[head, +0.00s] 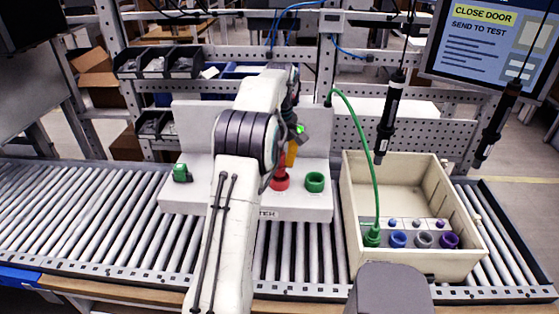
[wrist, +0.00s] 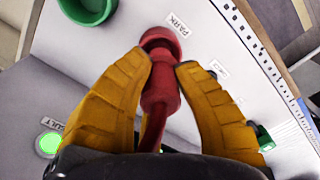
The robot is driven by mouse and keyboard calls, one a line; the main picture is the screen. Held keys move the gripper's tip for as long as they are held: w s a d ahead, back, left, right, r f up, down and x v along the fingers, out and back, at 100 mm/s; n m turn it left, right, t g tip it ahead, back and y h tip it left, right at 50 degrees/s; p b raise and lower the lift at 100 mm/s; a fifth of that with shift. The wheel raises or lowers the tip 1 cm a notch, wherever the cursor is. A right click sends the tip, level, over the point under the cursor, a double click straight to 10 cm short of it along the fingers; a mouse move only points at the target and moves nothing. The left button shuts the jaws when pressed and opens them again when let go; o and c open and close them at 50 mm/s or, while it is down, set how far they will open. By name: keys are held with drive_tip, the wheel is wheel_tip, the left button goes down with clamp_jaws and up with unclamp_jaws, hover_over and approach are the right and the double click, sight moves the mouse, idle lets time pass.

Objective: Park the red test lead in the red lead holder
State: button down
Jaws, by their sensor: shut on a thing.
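The red lead holder (head: 280,184) is a short red cup on the sloped white fixture, left of a green holder (head: 315,182). In the wrist view the red holder (wrist: 161,39) sits beside a "PARK" label. My gripper (wrist: 164,66) is shut on the red test lead (wrist: 161,88), with one yellow finger on each side. The lead's front end points into the holder's mouth and overlaps it; how deep it sits cannot be told. In the head view the red lead (head: 282,165) shows just above the holder, partly hidden by my gripper (head: 291,157).
A tan box (head: 413,262) stands to the right, with blue, grey and purple sockets and a green lead (head: 372,236) in its front left corner. Its green cable arcs up behind. Black screwdrivers (head: 390,115) hang above the box. Bare rollers (head: 80,215) lie left of the fixture.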

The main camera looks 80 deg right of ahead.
sight(279, 170)
drive_tip(key=shift+f+b, duration=1)
drive_tip(key=shift+f, duration=0.7)
drive_tip(key=c, duration=1)
unclamp_jaws()
drive_tip(key=shift+r, duration=0.1)
drive_tip(key=shift+r, duration=3.65)
